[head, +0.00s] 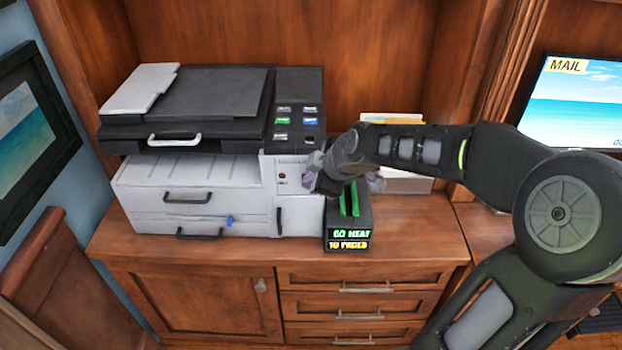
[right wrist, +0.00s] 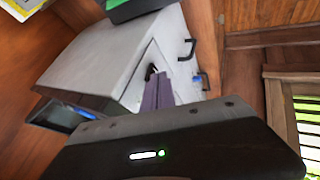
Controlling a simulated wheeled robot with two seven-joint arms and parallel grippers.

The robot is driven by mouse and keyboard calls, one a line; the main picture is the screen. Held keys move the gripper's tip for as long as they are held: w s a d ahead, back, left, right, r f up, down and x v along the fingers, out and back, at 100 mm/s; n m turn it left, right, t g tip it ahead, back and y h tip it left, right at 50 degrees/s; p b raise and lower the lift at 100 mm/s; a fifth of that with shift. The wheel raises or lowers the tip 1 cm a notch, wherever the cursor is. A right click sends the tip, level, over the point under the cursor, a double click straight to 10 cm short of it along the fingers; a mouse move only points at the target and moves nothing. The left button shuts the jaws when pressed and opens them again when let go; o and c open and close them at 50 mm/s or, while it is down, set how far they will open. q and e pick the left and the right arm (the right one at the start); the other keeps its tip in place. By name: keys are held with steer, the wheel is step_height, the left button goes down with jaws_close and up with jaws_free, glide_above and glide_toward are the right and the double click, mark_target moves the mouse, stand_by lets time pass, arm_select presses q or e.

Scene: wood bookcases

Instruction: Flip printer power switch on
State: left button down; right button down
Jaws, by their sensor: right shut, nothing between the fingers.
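The printer (head: 190,172) stands on the wooden cabinet, white below with a dark scanner lid on top. Its front right column has a small light panel (head: 290,165) with a small red-brown spot. My right gripper (head: 311,174) is shut and empty, with its fingertips close to the right edge of this panel. In the right wrist view, the purple fingers (right wrist: 158,92) point at the white printer body (right wrist: 105,60). A small dark part (right wrist: 151,71) shows right at the fingertips; I cannot tell whether they touch it or whether it is the power switch. My left gripper is out of view.
A black box with green strips and lit text (head: 348,234) stands right of the printer, below my right gripper. A light tray (head: 408,184) is behind my right arm. A monitor (head: 580,100) is at far right. The cabinet top is clear in front.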

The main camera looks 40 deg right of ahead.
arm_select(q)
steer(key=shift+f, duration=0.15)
arm_select(e)
steer(key=shift+w+d+r+g, duration=0.1)
steer(key=shift+w+d+g, duration=0.1)
steer(key=shift+g, duration=0.1)
steer(key=shift+r, duration=0.15)
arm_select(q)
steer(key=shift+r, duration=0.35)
arm_select(e)
steer(key=shift+r, duration=0.65)
